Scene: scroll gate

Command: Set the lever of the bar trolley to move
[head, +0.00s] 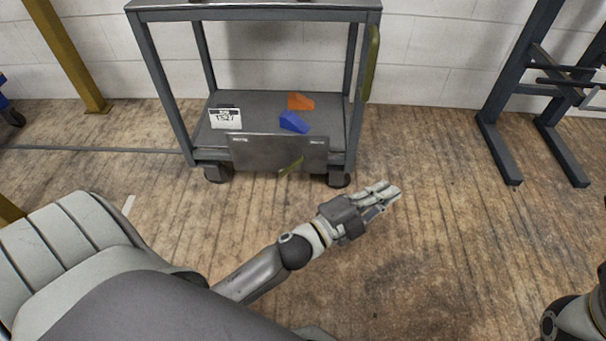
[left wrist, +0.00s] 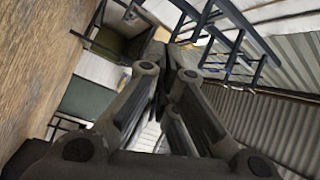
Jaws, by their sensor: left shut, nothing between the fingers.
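The bar trolley (head: 257,11) is a grey metal cart on dark castors, with a top and a lower shelf. A dark panel (head: 262,150) hangs at the front of its lower shelf, with small pale labels at its left and right ends, too small to read. The olive lever (head: 291,166) sticks out at the panel's lower edge, tilted, its lower end to the left. My left gripper (head: 393,190) is shut and empty, right of the lever and apart from the trolley. Its fingers meet in the left wrist view (left wrist: 179,52). My right gripper is out of view.
An orange block (head: 300,101), a blue block (head: 294,122) and a white number card (head: 225,118) are on the lower shelf. An olive handle (head: 371,65) runs down the trolley's right side. A dark rack (head: 497,140) stands at right. Wooden floor between them is clear.

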